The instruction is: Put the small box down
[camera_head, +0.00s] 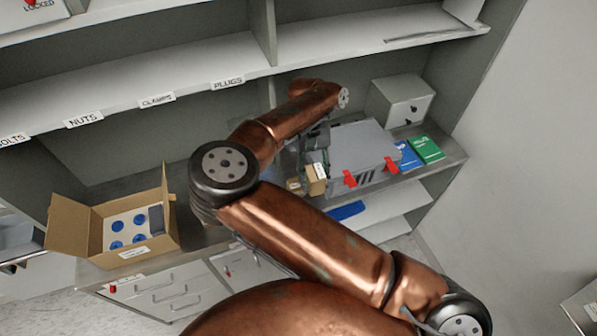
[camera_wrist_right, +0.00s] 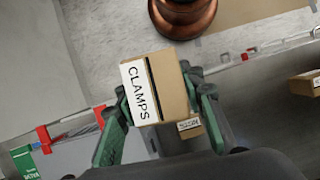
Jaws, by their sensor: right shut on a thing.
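The small box is brown cardboard with a white label reading CLAMPS, and fills the middle of the right wrist view (camera_wrist_right: 165,85). My right gripper (camera_wrist_right: 160,118) has its green fingers on either side of this box and is shut on it. In the head view the small box (camera_head: 316,183) shows at the gripper, just left of a grey case, above the counter. My right arm hides part of the gripper and the counter there. A second small brown box (camera_head: 294,186) is beside it, lower and to the left. My left gripper is not in view.
The grey case (camera_head: 362,150) with red latches stands on the counter (camera_head: 452,155). Green (camera_head: 426,149) and blue packs lie right of it, with a grey cabinet (camera_head: 400,100) behind. An open carton (camera_head: 158,250) stands at left. Labelled shelves (camera_head: 150,75) overhang the counter.

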